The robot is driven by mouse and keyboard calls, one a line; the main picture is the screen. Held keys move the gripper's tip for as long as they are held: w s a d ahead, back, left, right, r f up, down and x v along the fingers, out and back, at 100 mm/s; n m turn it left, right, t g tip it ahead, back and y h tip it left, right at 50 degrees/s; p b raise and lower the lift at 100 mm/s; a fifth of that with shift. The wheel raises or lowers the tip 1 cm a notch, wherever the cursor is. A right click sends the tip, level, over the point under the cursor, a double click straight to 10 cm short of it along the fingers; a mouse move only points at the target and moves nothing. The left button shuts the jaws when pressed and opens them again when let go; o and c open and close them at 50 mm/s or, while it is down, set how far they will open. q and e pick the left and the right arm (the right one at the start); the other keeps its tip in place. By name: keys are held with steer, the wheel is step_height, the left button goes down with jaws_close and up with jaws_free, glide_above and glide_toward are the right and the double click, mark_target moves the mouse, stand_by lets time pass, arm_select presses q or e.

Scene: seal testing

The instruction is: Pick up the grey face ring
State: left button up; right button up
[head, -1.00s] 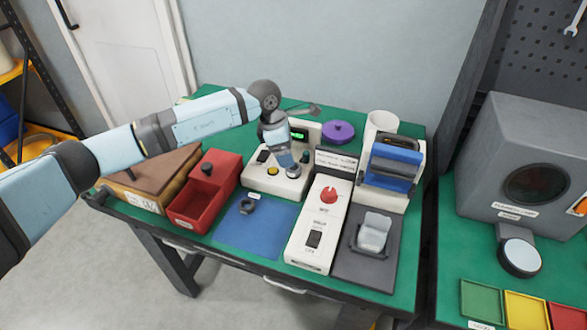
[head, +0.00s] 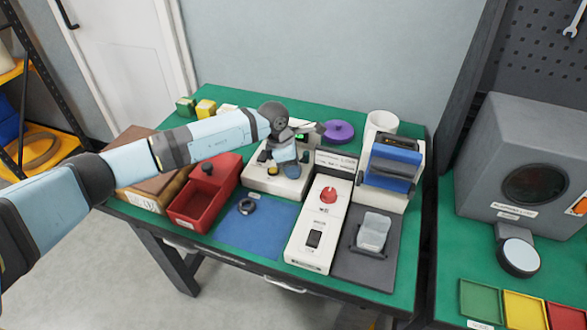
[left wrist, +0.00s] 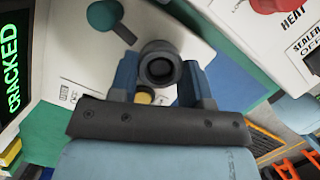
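A grey ring (left wrist: 160,68) with a dark centre sits on the white tester (head: 275,186), between my left fingertips in the left wrist view. My left gripper (head: 288,172) is low over the tester. Its two blue fingers (left wrist: 161,75) stand apart, one on each side of the ring; I cannot tell if they touch it. In the head view the gripper largely hides that ring. My right gripper is not in view.
The tester's display reads CRACKED (left wrist: 12,67). Its dark teal knob (left wrist: 105,17) and yellow button (left wrist: 143,96) are close to the fingers. A red bin (head: 186,215) stands left, a white heat sealer unit (head: 312,255) right, and a purple disc (head: 339,131) behind.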

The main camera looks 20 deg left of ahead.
arm_select(q)
steer(key=shift+c, duration=0.4)
steer(key=shift+r, duration=0.45)
step_height(320, 180, up, 23)
steer(key=p, duration=0.1)
stand_by(0.4)
